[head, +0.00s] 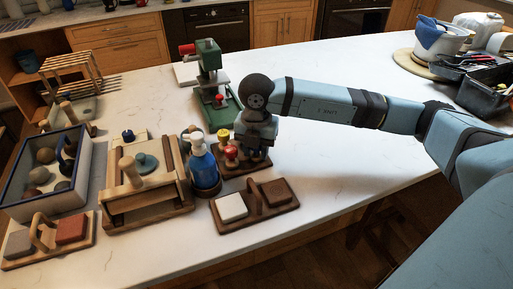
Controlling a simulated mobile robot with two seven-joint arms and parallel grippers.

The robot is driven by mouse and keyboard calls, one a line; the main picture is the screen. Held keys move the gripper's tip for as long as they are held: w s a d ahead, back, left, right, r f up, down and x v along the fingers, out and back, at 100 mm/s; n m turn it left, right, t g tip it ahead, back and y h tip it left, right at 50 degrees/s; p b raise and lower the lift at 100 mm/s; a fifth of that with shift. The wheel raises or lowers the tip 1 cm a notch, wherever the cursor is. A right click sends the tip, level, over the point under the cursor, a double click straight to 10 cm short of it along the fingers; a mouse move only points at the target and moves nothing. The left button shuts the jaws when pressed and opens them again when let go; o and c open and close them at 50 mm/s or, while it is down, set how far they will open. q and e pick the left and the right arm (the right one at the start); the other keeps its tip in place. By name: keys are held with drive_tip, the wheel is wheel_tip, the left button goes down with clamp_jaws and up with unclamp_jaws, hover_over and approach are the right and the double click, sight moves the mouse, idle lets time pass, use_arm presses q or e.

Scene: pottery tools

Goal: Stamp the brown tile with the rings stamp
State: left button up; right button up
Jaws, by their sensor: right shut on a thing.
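The brown tile (277,192) lies at the right end of a dark wooden carrier with an upright handle. My right gripper (257,152) points down over the right part of a small wooden stamp stand (236,170), behind the brown tile. It is shut on a stamp there, which its fingers mostly hide. Two other stamps show just left of the gripper, one with a yellow knob (223,135) and one with a red knob (231,153). The rings pattern cannot be seen on any stamp. My left gripper is out of view.
A white tile (231,206) shares the carrier. A blue bottle (201,163) stands left of the stamps, and a green press (211,88) behind. A wooden frame (145,190) and a box of clay balls (48,170) fill the left. The counter right of the carrier is clear.

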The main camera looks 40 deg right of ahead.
drive_tip(key=o, duration=1)
wheel_tip(320, 180, up, 14)
drive_tip(key=shift+f+p, duration=0.15)
drive_tip(key=shift+p, duration=0.3)
drive_tip(key=shift+s, duration=0.1)
